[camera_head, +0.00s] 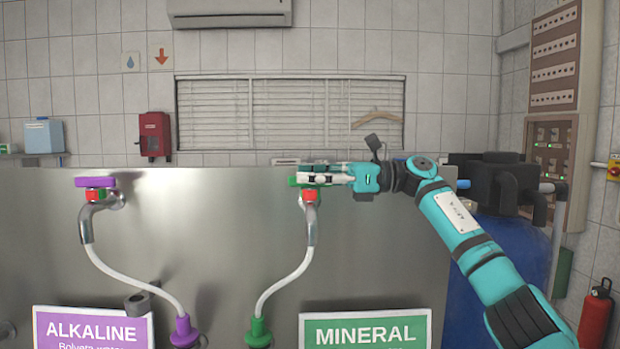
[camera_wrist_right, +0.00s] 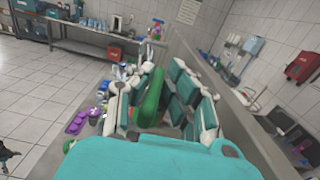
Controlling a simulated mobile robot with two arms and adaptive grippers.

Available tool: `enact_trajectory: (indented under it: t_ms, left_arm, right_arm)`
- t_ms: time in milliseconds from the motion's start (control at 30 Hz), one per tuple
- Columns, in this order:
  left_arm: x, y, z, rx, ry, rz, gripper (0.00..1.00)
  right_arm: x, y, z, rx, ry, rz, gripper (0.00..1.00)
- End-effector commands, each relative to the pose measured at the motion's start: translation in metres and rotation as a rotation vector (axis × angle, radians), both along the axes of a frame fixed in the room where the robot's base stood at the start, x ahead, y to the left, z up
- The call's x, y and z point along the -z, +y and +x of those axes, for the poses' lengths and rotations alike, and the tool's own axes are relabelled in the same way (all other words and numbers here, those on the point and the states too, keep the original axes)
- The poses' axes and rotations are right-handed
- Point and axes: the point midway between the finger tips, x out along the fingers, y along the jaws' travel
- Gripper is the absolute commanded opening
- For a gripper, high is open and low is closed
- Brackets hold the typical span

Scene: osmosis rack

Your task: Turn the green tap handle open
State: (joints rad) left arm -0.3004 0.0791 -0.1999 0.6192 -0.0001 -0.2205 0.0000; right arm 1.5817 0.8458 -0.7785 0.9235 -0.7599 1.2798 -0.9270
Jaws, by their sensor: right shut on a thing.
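The green tap handle (camera_wrist_right: 151,97) lies between the fingers of my right gripper (camera_wrist_right: 158,100) in the right wrist view. In the head view my right gripper (camera_head: 318,174) reaches in from the right and is shut on the handle, whose green end (camera_head: 292,181) shows at the fingertips. The fingers hide most of the handle. The mineral tap (camera_head: 311,222) below has a red collar and a metal spout on the steel panel. A white hose runs from it down to a green fitting (camera_head: 258,332). My left gripper is not in view.
A second tap with a purple handle (camera_head: 95,182) stands to the left on the same steel panel (camera_head: 200,230). A green MINERAL sign (camera_head: 365,330) and a purple ALKALINE sign (camera_head: 92,328) stand low in front. A blue tank (camera_head: 500,270) is at right.

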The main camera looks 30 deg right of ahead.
Motion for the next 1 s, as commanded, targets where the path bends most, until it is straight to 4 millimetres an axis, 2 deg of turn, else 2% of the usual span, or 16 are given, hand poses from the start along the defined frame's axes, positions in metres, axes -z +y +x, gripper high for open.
enact_trajectory:
  t_ms: [367,867,1000]
  left_arm:
    - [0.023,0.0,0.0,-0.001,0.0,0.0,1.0]
    - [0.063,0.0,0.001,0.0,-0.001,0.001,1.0]
    - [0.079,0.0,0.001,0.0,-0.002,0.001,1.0]
  right_arm:
    - [0.008,0.002,-0.002,0.115,0.003,-0.008,0.0]
    - [0.008,0.004,-0.002,0.563,-0.002,-0.014,0.0]
    - [0.009,0.005,-0.001,0.695,-0.001,-0.012,0.0]
